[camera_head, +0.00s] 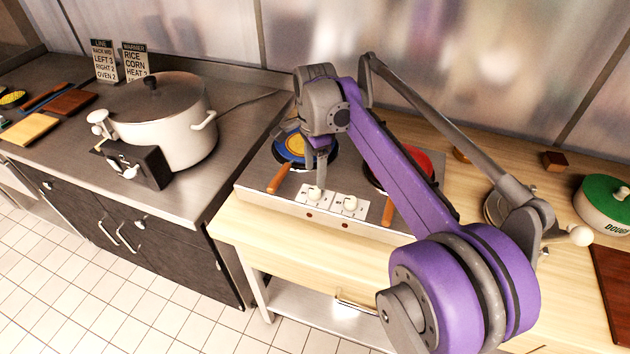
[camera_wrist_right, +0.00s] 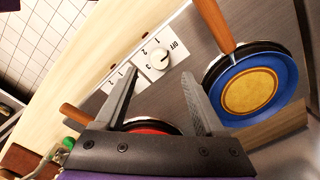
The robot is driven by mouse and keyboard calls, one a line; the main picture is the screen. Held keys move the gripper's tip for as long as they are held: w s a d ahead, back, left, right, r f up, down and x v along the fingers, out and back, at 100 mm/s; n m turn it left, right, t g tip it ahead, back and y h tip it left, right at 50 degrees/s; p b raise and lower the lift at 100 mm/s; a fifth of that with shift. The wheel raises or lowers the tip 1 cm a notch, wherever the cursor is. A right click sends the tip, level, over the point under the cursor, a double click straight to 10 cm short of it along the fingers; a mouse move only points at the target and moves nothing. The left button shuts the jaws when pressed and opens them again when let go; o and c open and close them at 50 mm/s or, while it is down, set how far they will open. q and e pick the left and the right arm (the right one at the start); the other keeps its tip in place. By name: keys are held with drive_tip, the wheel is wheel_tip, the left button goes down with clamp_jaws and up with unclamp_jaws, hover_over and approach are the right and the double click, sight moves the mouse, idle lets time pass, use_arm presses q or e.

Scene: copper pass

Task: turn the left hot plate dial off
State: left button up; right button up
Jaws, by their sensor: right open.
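The left hot plate dial (camera_head: 316,193) is a white knob on the front panel, below the pan with the blue rim. In the right wrist view the same dial (camera_wrist_right: 157,60) shows with marks OFF, 1, 2 and 3 around it; I cannot tell which mark it points to. My right gripper (camera_head: 321,176) is just above and behind the dial in the head view. In the wrist view the right gripper (camera_wrist_right: 160,73) is open and empty, with the dial beyond and between its fingertips. Contact does not show. My left gripper is not in view.
The right dial (camera_head: 349,203) sits close beside it, partly hidden by a finger in the wrist view. A blue pan (camera_wrist_right: 250,85) and a red pan (camera_head: 418,163) stand on the plates, wooden handles pointing forward. A large white pot (camera_head: 180,128) stands left.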

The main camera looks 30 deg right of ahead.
sight(315, 190)
drive_tip(key=shift+r, duration=2.3)
